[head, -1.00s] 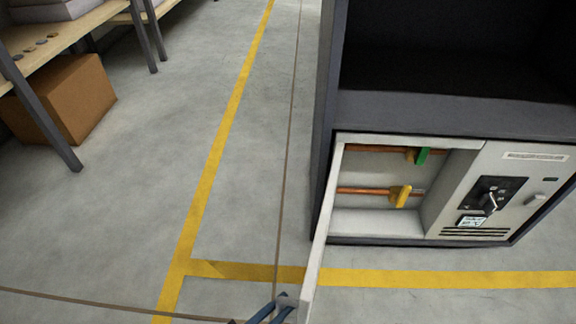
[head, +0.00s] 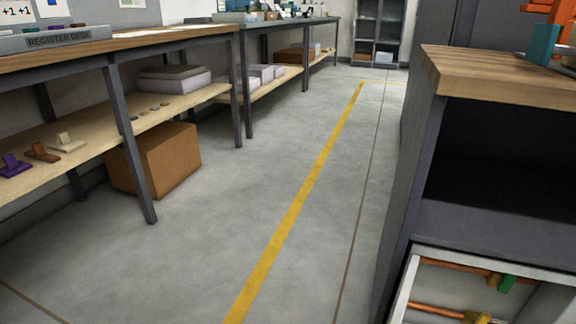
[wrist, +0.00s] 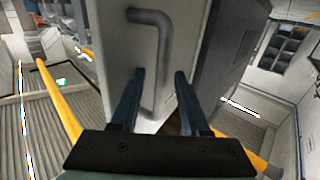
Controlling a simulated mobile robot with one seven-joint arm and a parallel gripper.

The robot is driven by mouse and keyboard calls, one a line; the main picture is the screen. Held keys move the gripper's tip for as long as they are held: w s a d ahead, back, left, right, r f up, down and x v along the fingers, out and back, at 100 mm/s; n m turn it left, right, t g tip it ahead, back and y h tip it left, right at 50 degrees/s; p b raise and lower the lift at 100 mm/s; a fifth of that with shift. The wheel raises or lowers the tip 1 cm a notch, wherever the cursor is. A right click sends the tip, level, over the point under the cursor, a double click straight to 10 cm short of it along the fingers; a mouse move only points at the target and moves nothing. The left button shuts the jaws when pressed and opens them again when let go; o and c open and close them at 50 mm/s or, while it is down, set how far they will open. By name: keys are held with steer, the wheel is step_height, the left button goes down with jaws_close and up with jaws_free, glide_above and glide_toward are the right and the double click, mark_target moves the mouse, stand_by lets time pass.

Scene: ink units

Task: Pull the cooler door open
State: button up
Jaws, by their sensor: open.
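The cooler (head: 480,225) is the dark cabinet at the right of the head view. Its pale lower compartment stands open, showing copper pipes with a green valve handle (head: 502,283) and a yellow one (head: 478,317). The pale door edge (head: 407,290) shows at the compartment's left side; the rest is below the picture. In the wrist view, a pale panel (wrist: 115,65) carries a grey bar handle (wrist: 160,45). My gripper (wrist: 157,82) is open, its two dark fingers on either side of the handle's lower part. Whether they touch it cannot be told.
A long bench (head: 180,38) with a lower shelf runs along the left, with a cardboard box (head: 155,160) on the floor under it. The floor aisle with a yellow line (head: 300,198) is clear. A wooden top (head: 500,75) covers the cabinet.

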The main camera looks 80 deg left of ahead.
steer(key=s+d+p, duration=0.2)
steer(key=s+p, duration=0.2)
steer(key=s, duration=0.8)
steer(key=shift+s+d, duration=0.25)
steer(key=shift+s, duration=0.05)
